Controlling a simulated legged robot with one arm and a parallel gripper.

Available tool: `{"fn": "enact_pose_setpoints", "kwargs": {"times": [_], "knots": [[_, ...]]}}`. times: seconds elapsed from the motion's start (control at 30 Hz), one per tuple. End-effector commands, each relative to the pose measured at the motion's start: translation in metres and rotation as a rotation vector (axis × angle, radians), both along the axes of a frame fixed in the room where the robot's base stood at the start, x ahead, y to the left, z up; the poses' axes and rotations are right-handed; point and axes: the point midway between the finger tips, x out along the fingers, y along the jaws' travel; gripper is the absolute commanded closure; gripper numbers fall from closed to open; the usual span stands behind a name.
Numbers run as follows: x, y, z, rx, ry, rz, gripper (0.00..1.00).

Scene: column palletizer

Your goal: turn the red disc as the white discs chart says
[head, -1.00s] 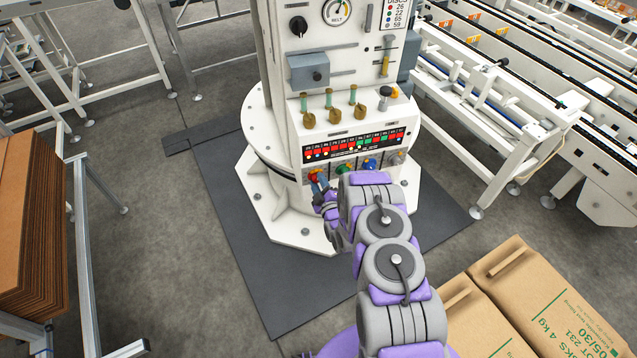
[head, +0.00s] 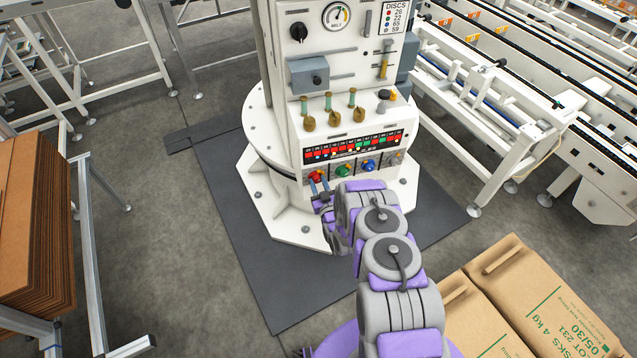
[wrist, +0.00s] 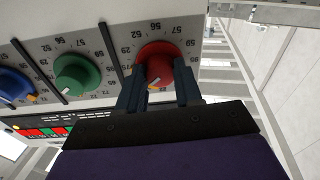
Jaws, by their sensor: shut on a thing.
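The white discs chart (head: 396,16), headed DISCS, is at the top right of the machine's panel. Its rows read 26 by a red dot, 22 by green, 65 by blue and 59 by the last dot. The red disc (head: 317,176) is the leftmost in the bottom row. In the wrist view, the red disc (wrist: 158,62) sits on a numbered dial that appears upside down. A pale pointer mark shows at its lower edge, between the fingers. My gripper (wrist: 158,94) is shut on the red disc, with one dark finger on each side. My gripper (head: 319,187) partly covers the dial.
Green (head: 344,171), blue (head: 368,165) and grey (head: 393,159) discs stand to the right in the same row. A red-and-green display strip (head: 353,145) lies above them. Cartons (head: 545,290) are at the lower right, and stacked cardboard (head: 30,215) is at the left.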

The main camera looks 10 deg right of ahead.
Motion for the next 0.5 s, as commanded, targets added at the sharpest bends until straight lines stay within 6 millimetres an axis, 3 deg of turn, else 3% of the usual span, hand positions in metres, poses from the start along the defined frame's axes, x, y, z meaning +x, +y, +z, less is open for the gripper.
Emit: {"fn": "enact_pose_setpoints", "kwargs": {"times": [0.5], "knots": [[-0.0032, 0.0007, -0.0063, 0.15, 0.027, 0.0, 0.96]]}}
